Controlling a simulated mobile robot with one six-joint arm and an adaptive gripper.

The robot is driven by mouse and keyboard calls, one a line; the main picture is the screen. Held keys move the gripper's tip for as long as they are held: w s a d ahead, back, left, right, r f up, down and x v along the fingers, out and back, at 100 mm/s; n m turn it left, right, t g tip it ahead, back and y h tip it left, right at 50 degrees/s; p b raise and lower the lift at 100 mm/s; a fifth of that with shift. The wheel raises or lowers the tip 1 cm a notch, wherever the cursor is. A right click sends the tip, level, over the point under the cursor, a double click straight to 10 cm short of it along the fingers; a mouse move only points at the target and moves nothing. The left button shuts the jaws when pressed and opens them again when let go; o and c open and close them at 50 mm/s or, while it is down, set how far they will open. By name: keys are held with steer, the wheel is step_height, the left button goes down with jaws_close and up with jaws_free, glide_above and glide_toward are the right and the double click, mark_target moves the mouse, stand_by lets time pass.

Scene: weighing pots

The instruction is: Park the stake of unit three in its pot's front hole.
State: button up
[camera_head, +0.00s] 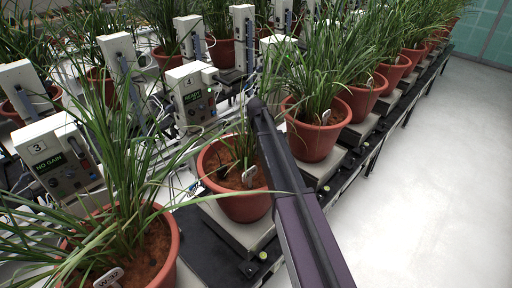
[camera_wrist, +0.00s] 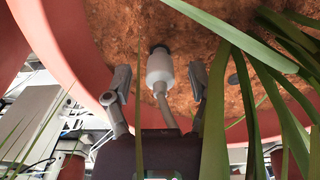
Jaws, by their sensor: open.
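The unit three box (camera_head: 62,165) stands at the left in the head view, marked 3, with a green "NO GAIN" display. A red-brown pot (camera_head: 172,268) with a grass plant is in front of it. In the wrist view a white stake (camera_wrist: 159,70) with a thin pale cable stands at brown soil (camera_wrist: 110,28), its dark tip end at the soil. My gripper (camera_wrist: 160,78) is open, one finger on each side of the stake, with gaps visible. The head view does not show my fingers.
Long green leaves (camera_wrist: 265,60) cross the right of the wrist view, close to the right finger. Another pot (camera_head: 245,206) stands beside my arm, with the unit four box (camera_head: 192,95) behind. The pale floor (camera_head: 440,200) at the right is clear.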

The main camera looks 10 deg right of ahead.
jaws_close()
steer(key=shift+r+p, duration=2.7)
stand_by(0.8)
steer(key=shift+r+p, duration=0.45)
steer(key=shift+p, duration=0.05)
stand_by(0.5)
step_height(320, 180, up, 7)
steer(key=p, duration=0.7)
stand_by(0.7)
stand_by(0.4)
steer(key=shift+r+p, duration=0.65)
steer(key=shift+r, duration=0.05)
steer(key=shift+d, duration=0.15)
